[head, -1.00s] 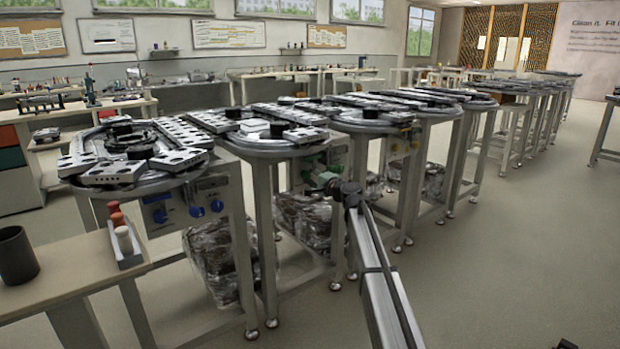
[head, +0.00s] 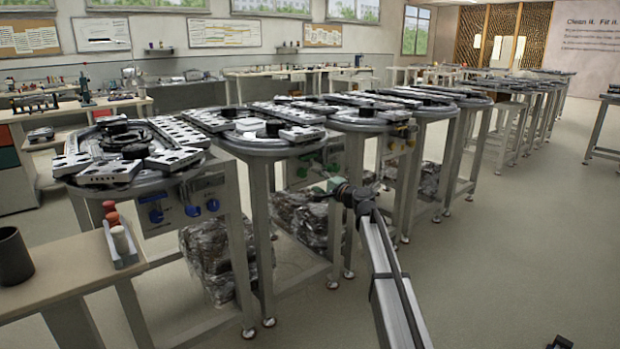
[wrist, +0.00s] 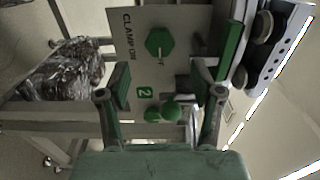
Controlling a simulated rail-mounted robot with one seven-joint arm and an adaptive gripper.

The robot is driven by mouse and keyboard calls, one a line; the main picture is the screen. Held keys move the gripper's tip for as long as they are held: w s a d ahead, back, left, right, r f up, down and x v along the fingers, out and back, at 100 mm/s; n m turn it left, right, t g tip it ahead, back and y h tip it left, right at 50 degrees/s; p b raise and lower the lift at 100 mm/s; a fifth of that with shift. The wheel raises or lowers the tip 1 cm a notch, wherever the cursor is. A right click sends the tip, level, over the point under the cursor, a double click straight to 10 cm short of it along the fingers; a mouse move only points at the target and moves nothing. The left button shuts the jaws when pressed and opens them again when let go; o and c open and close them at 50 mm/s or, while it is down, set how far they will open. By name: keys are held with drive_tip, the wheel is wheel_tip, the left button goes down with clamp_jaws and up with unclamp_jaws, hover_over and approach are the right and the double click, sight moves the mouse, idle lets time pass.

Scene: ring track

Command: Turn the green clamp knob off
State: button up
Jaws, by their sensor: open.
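The green clamp knob (wrist: 160,42) is a hexagonal green knob on a grey panel, beside the lettering "CLAMP ON". It has a pale mark on its lower edge. My gripper (wrist: 160,93) is open and empty, with its two fingers apart in the wrist view. The knob appears above the gap between the fingers, with nothing gripping it. In the head view my gripper (head: 337,185) is in front of the second station's panel, to the right of its small green controls (head: 304,170). Which of those is the clamp knob is too small to tell.
A green "2" label (wrist: 147,92) and rounded green controls (wrist: 170,109) are on the same panel, between the fingers in the picture. The ring track (wrist: 275,50) overhangs at the right. A wrapped bundle (wrist: 65,70) sits left. Open floor (head: 500,240) lies right.

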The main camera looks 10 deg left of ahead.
drive_tip(key=v, duration=0.5)
drive_tip(key=shift+s+d, duration=0.1)
drive_tip(key=shift+d, duration=0.05)
